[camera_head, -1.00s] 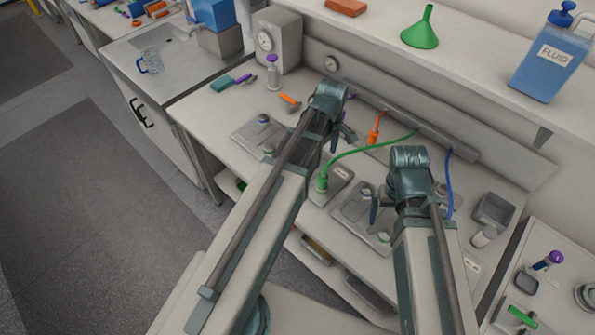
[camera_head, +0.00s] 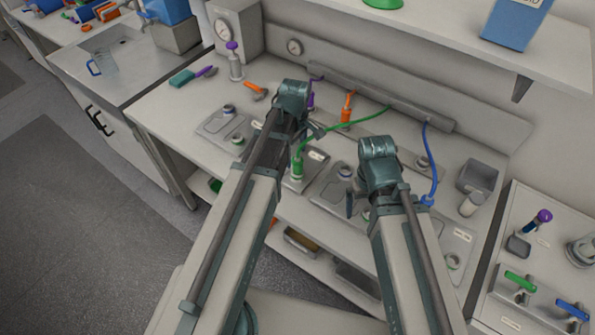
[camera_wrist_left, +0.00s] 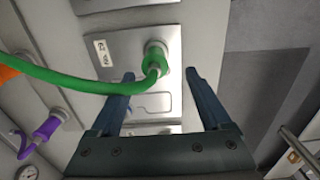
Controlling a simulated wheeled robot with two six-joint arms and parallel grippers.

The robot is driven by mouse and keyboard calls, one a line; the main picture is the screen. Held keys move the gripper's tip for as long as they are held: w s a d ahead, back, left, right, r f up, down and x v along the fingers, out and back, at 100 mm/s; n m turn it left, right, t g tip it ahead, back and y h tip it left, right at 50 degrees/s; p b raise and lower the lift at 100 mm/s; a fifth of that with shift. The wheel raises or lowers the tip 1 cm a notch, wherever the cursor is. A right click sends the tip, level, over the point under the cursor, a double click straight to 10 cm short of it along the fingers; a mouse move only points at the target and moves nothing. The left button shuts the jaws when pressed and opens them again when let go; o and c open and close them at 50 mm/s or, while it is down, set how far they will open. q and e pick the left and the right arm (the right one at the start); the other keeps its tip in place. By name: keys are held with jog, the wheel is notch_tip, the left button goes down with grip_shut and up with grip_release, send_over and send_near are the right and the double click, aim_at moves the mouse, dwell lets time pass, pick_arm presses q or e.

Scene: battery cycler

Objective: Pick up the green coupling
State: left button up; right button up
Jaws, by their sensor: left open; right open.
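The green coupling (camera_head: 297,167) stands upright on a metal plate (camera_head: 302,184) on the bench, with a green hose (camera_head: 345,128) running from it to the rail at the back. In the left wrist view the coupling (camera_wrist_left: 155,60) shows just beyond and between the two fingers. My left gripper (camera_wrist_left: 160,82) is open and empty, and the coupling does not appear to be gripped. In the head view my left gripper (camera_head: 312,130) is just above and behind the coupling, partly hidden by its own wrist. My right gripper (camera_head: 358,205) is open over the plates to the right, largely hidden by its arm.
An orange coupling (camera_head: 346,113) and a purple one (camera_head: 310,101) are by the back rail (camera_head: 385,98). A blue hose (camera_head: 433,165) hangs on the right. A grey open box (camera_head: 478,177) stands at the bench's right end. The shelf (camera_head: 440,40) overhangs the back.

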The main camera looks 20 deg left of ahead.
aim_at(298, 157)
pick_arm(q)
jog(key=shift+w+d+f+b, duration=0.15)
jog(key=shift+f+b, duration=1.15)
jog(key=shift+f, duration=0.1)
jog(key=shift+w+d+f+b, duration=0.1)
jog(key=shift+w+f+b, duration=0.05)
jog(key=shift+f+b, duration=1.2)
pick_arm(e)
jog(key=shift+f, duration=2.75)
pick_arm(q)
jog(key=shift+r, duration=0.1)
pick_arm(e)
jog(key=shift+r, duration=0.1)
pick_arm(q)
jog(key=shift+c, duration=0.2)
grip_shut()
